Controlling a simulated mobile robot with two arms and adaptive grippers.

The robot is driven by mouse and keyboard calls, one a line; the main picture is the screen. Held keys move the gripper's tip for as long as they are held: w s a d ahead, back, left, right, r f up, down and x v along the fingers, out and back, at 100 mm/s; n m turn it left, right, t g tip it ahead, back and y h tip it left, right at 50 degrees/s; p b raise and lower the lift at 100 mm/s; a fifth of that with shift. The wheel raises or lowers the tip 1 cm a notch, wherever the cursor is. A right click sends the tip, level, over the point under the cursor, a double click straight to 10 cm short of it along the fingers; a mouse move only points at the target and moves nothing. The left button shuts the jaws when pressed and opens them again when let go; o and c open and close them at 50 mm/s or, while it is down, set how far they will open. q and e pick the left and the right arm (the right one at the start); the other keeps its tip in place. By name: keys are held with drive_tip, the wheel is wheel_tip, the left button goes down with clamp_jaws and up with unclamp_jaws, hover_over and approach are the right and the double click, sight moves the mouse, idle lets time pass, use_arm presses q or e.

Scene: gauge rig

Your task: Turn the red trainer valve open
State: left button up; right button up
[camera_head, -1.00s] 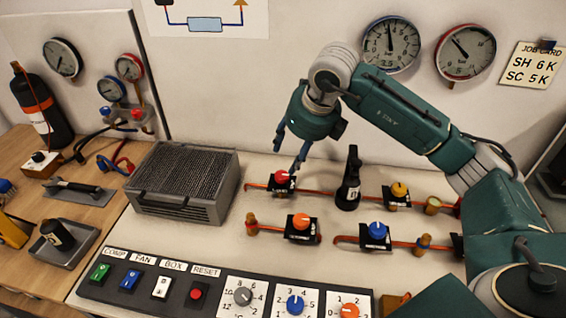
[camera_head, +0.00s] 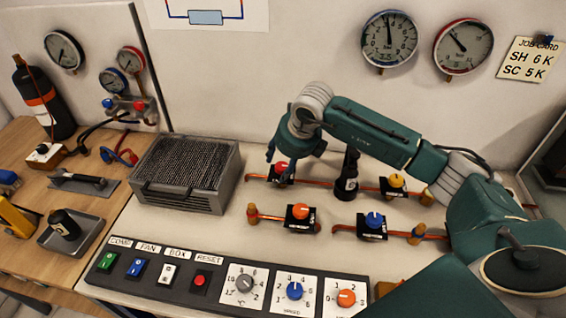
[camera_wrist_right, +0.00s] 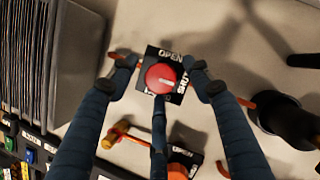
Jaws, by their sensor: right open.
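The red trainer valve (camera_head: 281,168) is a round red knob on a black plate, set in a copper pipe line on the rig's top. In the right wrist view the red knob (camera_wrist_right: 160,78) has a white pointer mark, and its plate reads "OPEN" along the upper edge and "SHUT" at the right side. My right gripper (camera_wrist_right: 162,80) is open, with its dark fingers spread around the knob, one at each side and one below. A gap shows between the side fingers and the knob. In the head view the right gripper (camera_head: 277,162) partly covers the valve. My left gripper is not in view.
An orange valve (camera_head: 300,212), a blue valve (camera_head: 374,220) and a yellow valve (camera_head: 396,181) sit nearby. A black bottle-like object (camera_head: 346,178) stands right of the red valve. A grey finned unit (camera_head: 186,172) is at left. The switch panel (camera_head: 220,285) runs along the front.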

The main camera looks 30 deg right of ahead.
drive_tip(key=shift+r, duration=0.1)
drive_tip(key=c, duration=1.1)
